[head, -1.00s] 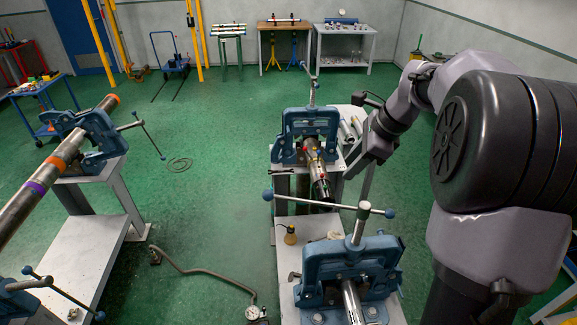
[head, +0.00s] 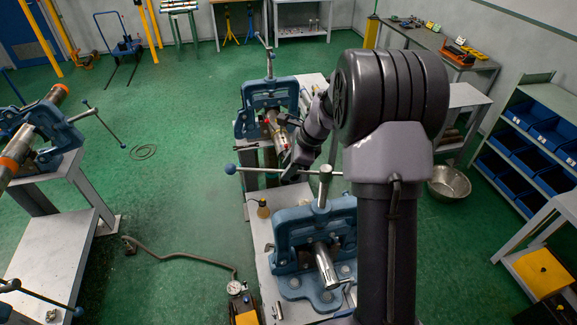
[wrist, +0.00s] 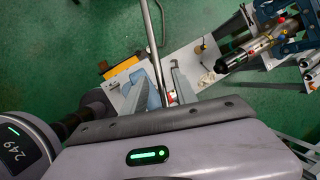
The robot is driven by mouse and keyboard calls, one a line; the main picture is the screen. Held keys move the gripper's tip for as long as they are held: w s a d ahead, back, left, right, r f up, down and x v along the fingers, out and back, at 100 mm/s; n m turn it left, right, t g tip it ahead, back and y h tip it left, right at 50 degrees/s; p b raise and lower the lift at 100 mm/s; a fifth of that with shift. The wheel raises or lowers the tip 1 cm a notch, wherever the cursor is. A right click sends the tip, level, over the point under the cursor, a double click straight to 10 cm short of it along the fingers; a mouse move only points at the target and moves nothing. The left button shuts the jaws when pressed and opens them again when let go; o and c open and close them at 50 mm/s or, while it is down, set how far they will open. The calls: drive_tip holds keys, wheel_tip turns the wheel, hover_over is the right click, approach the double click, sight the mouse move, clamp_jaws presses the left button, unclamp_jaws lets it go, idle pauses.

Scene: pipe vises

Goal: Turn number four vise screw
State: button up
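Several blue pipe vises stand on benches, and I cannot read a number on any of them. The near centre vise (head: 293,232) has an upright screw (head: 322,190) with a long crossbar handle, partly behind my arm. The far centre vise (head: 262,97) has a tall screw (head: 268,62) with a slanted handle; a pipe with coloured marks (head: 279,132) comes out of it. That pipe also shows in the wrist view (wrist: 245,50).
A left vise (head: 62,137) holds a long pipe with orange bands. A gauge (head: 236,288) on a hose lies by the near bench. A metal bowl (head: 449,184) and a rack of blue bins (head: 535,125) stand right. Green floor is open between the benches.

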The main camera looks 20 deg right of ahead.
drive_tip(key=shift+s, duration=0.1)
clamp_jaws()
idle(1.2)
